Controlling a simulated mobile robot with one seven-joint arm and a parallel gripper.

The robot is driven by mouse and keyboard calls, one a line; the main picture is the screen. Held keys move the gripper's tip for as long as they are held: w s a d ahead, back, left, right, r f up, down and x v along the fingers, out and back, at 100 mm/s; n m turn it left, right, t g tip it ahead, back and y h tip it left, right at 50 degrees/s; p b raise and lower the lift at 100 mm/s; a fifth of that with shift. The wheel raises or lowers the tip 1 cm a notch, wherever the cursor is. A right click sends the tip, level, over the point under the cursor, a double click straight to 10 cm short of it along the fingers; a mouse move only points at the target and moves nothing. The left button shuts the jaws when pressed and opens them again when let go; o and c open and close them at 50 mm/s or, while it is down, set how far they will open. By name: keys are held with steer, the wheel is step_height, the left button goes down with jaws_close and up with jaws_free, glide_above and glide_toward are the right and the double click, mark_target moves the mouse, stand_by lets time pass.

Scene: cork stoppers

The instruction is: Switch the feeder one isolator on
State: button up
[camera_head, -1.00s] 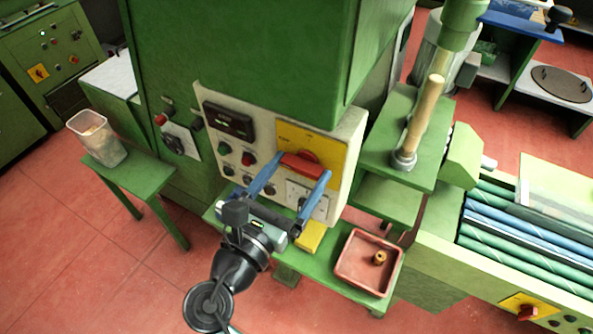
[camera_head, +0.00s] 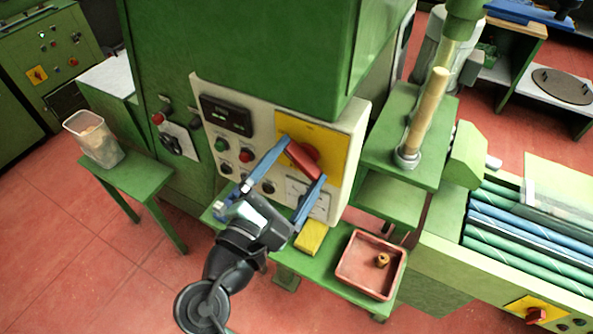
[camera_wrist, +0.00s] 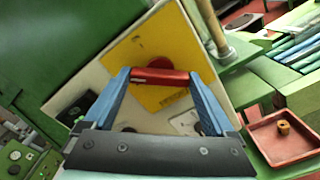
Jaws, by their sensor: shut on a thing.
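The isolator's red handle (camera_head: 304,160) sits on a yellow plate (camera_head: 328,146) on the pale control panel. In the head view the handle is tilted, sloping down to the right. My gripper (camera_head: 305,163) is shut on the red handle, with a blue finger at each end of it. In the wrist view the red handle (camera_wrist: 159,76) spans the gap between the two fingertips, in front of a round red base. The lettering on the yellow plate is too small to read.
A display and several round buttons (camera_head: 246,155) sit left of the handle on the panel. A yellow block (camera_head: 311,237) and a red tray (camera_head: 353,282) with a cork stopper (camera_head: 383,260) are on the green shelf below. A wooden rod (camera_head: 428,112) stands at right.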

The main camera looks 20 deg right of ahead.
steer(key=m+b, duration=0.1)
steer(key=m, duration=0.1)
steer(key=m+b, duration=0.2)
steer(key=m, duration=0.1)
steer(key=shift+f+m+b, duration=0.2)
steer(key=shift+m+b, duration=0.1)
steer(key=shift+r+m+b, duration=0.1)
steer(key=shift+m+b, duration=1.4)
steer(key=shift+m, duration=0.7)
steer(key=o, duration=1.1)
steer(key=shift+c, duration=0.2)
steer(key=b+v, duration=0.3)
steer(key=v, duration=1)
steer(key=shift+r, duration=0.1)
